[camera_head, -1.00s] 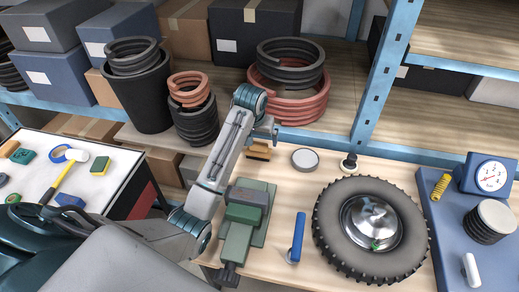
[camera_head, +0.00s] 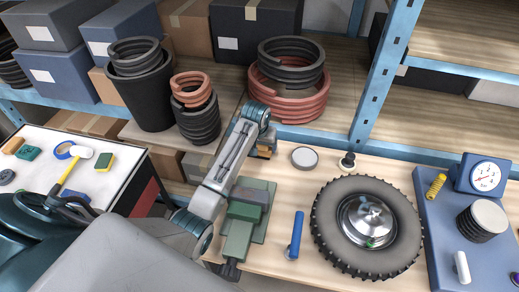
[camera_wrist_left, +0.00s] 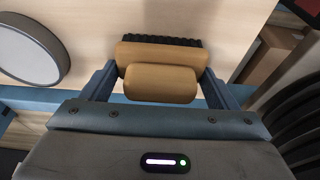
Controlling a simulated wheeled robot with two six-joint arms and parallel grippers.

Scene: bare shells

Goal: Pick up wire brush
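The wire brush, a tan block with a rounded raised grip and dark bristles, lies on the wooden bench. In the left wrist view the brush (camera_wrist_left: 160,84) sits between the two fingers of my left gripper (camera_wrist_left: 160,72), with a small gap beside its grip. In the head view the left gripper (camera_head: 264,143) is at the brush (camera_head: 265,152) and hides part of it. The left gripper looks open around the brush; contact at the fingertips cannot be told. My right gripper is not in view.
A green vise (camera_head: 242,222) stands close in front of the brush. A round grey-lidded tin (camera_head: 304,158) lies to its right, with a blue-handled tool (camera_head: 296,236) and a tire (camera_head: 326,222) nearer. Coils (camera_head: 290,106) stand on the shelf behind.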

